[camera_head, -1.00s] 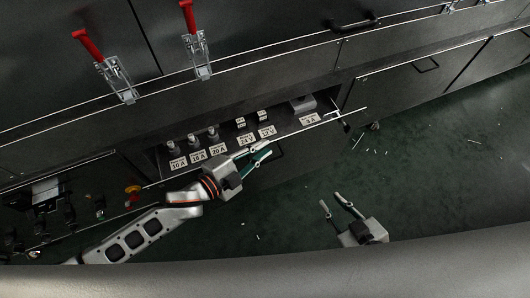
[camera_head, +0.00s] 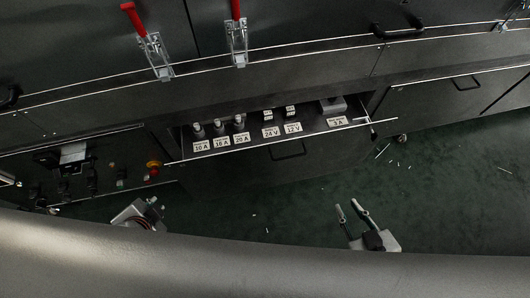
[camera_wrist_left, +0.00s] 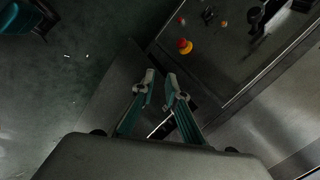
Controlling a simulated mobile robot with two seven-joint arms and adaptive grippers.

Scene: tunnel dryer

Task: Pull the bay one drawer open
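The bay one drawer (camera_head: 255,138) stands pulled out from the dark cabinet in the head view, its inside showing. Labels for 10 A, 16 A, 20 A, 24 V, 12 V and 3 A stand along its front, with small parts behind them. A dark handle (camera_head: 287,151) shows on the front below the rim. My left gripper (camera_head: 153,204) is left of and nearer than the drawer, clear of the handle. In the left wrist view its fingers (camera_wrist_left: 160,82) are apart with nothing between them. My right gripper (camera_head: 352,208) is open and empty over the floor.
A control panel with a red and yellow stop button (camera_head: 153,165) is left of the drawer. Red-handled clamps (camera_head: 152,45) stand above. The green floor (camera_head: 290,205) before the drawer is open, with small pale scraps.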

